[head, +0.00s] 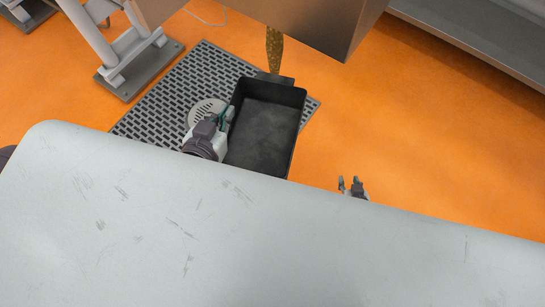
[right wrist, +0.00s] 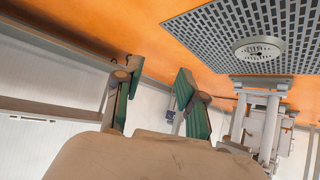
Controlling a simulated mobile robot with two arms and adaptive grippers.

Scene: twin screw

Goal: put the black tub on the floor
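The black tub (head: 262,132) is an open, empty rectangular box in the head view. It shows over the floor grate, its far end close to a yellowish screw-like piece. Whether it rests on something or hangs clear of the floor I cannot tell. My left gripper (head: 227,115) is at the tub's left wall, with green finger pads at the rim; how tightly they close is too small to see. My right gripper (head: 352,186) is open and empty, apart from the tub on its right. Its spread fingers also show in the right wrist view (right wrist: 155,100), where no tub is seen.
The slotted grate (head: 165,105) with a round drain (head: 205,110) lies on the orange floor (head: 440,140). A brown metal box (head: 290,22) overhangs behind the tub. A grey stand (head: 128,65) is at left. The floor on the right is clear.

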